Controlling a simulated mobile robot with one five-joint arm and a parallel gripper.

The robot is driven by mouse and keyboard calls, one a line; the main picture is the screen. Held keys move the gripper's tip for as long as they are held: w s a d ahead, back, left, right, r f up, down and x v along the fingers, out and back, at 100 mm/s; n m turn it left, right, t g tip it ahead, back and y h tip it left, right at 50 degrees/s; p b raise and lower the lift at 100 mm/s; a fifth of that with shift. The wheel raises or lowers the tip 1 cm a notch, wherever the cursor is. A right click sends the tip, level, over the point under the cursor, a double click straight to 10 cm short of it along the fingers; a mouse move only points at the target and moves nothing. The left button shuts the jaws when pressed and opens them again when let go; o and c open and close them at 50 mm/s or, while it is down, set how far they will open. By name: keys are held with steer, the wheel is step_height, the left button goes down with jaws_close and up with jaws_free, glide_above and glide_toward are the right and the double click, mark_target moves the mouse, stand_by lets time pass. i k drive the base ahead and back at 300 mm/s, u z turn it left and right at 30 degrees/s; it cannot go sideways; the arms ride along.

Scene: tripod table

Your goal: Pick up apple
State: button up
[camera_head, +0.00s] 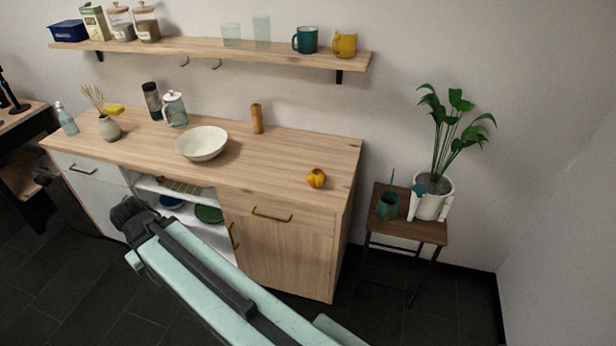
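A small rounded yellow-orange fruit (316,178) sits on the right part of the wooden counter top, near its front edge. It is the only apple-like thing that I see, and its shape is a little lobed. My mint-green and dark arm crosses the lower middle of the view, in front of the cabinet and left of and below the fruit. I see no gripper fingers. Nothing of my arm touches the fruit.
The counter (280,160) also holds a white bowl (202,143), a wooden mill (257,118), a glass jug (175,108) and a vase (109,128). A small side table (425,230) with a potted plant (432,200) stands to the right. A shelf (210,50) hangs above.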

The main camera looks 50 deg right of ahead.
mark_target(317, 178)
steer(key=i, duration=0.9)
